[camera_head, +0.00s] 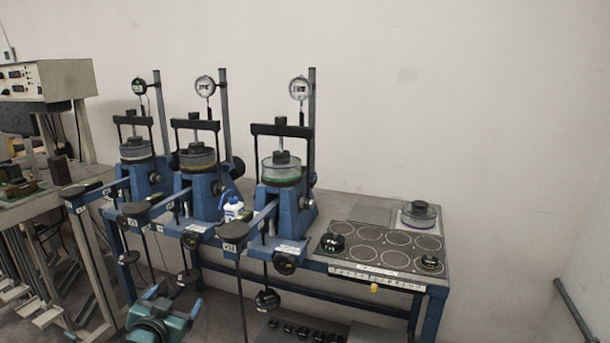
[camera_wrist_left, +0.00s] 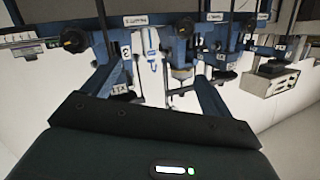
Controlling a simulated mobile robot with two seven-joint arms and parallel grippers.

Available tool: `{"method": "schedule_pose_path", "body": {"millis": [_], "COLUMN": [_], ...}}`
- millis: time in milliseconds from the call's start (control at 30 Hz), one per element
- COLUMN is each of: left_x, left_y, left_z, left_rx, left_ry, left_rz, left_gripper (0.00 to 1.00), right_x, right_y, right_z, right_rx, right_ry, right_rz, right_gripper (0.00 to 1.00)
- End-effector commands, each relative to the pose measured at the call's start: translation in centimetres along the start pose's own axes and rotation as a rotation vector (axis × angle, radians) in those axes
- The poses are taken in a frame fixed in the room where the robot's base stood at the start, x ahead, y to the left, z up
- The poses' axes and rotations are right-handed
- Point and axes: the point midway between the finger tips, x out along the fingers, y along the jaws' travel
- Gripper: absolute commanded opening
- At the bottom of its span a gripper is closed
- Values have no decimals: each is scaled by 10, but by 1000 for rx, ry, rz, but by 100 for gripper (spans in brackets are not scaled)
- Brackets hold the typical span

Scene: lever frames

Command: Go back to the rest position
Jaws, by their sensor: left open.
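My left gripper (camera_head: 174,299) is low at the bottom left of the head view, teal with two blue fingers apart. It is open, with nothing seen between the fingers. It is in front of and below the blue lever frames. In the left wrist view, which looks upside down, the spread fingers (camera_wrist_left: 155,90) point toward the frames. Three lever frames stand in a row on the bench: a left one (camera_head: 147,175), a middle one (camera_head: 203,190) and a right one (camera_head: 292,203). My right gripper is in neither view.
A bench top with ringed places (camera_head: 380,247) is at the right, with a round dish (camera_head: 419,214) and black weights (camera_head: 332,242). A white and blue bottle (camera_head: 232,209) stands between frames. Lever arms and a hanging weight (camera_head: 267,300) stick out in front. A grey instrument box (camera_head: 48,80) is at far left.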

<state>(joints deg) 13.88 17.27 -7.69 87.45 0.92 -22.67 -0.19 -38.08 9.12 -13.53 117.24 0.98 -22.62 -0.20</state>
Motion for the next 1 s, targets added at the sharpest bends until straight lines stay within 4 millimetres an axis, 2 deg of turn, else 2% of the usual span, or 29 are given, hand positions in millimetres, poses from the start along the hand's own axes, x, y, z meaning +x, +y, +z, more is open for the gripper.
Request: {"method": "schedule_pose_path", "body": {"millis": [33, 100, 167, 300, 400, 533, 600, 700, 1000], "left_x": [-16, -42, -70, -144, -196, -248, -265, -279, -283], "left_y": [23, 53, 80, 137, 168, 192, 199, 204, 205], "left_z": [23, 51, 75, 120, 139, 150, 153, 154, 154], "left_rx": [-8, -22, -40, -97, -144, -195, -214, -229, -233], "left_ry": [-29, -65, -99, -183, -239, -295, -315, -330, -335], "left_rz": [35, 83, 125, 220, 272, 313, 326, 336, 338], "left_gripper": [85, 85, 85, 85, 85, 85, 85, 85, 85], "right_x": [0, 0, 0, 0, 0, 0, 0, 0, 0], "right_y": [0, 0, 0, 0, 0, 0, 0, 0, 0], "right_z": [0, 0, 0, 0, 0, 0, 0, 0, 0], "right_rx": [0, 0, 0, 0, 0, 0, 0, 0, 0], "right_ry": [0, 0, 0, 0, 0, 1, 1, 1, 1], "right_rz": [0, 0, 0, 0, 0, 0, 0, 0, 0], "right_gripper": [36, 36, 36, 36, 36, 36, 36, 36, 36]}}
